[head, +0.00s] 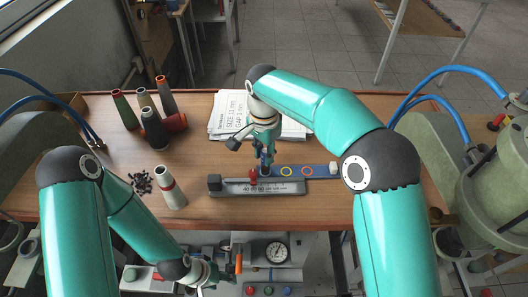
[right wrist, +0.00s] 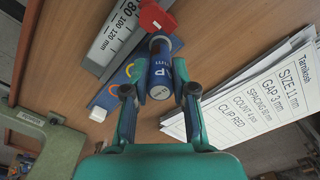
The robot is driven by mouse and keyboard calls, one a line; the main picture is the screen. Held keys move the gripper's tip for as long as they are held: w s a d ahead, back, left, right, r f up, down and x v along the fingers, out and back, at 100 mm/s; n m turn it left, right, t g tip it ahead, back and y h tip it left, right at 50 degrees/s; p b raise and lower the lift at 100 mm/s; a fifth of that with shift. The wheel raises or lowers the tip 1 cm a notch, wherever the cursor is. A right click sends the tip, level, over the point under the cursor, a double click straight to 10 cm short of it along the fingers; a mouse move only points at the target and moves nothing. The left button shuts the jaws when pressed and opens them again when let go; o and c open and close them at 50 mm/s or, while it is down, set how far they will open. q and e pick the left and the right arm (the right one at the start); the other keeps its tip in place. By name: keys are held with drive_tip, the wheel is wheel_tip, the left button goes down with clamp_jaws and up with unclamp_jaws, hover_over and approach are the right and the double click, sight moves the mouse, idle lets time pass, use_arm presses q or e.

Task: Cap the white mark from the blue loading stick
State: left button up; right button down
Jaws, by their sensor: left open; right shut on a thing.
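My right gripper (head: 266,160) is shut on the blue loading stick (right wrist: 160,70), holding it by its sides. In the head view the stick points down at the left part of the blue strip (head: 322,171). The strip carries a yellow ring (head: 286,171) and an orange ring (head: 307,171), both uncovered. I cannot make out the white mark; the stick and fingers hide that part of the strip. Whether the stick touches the strip is unclear. My left gripper (head: 208,276) is open and empty, low in front of the table edge.
A grey ruler gauge (head: 230,190) with a red slider (right wrist: 157,17) lies along the strip. White printed sheets (head: 226,112) lie behind. The table's right side is partly clear.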

drive_tip(key=shift+f, duration=0.35)
idle(0.7)
drive_tip(key=shift+f, duration=0.15)
idle(0.7)
drive_tip(key=shift+r+p, duration=2.4)
drive_tip(key=shift+r, duration=0.75)
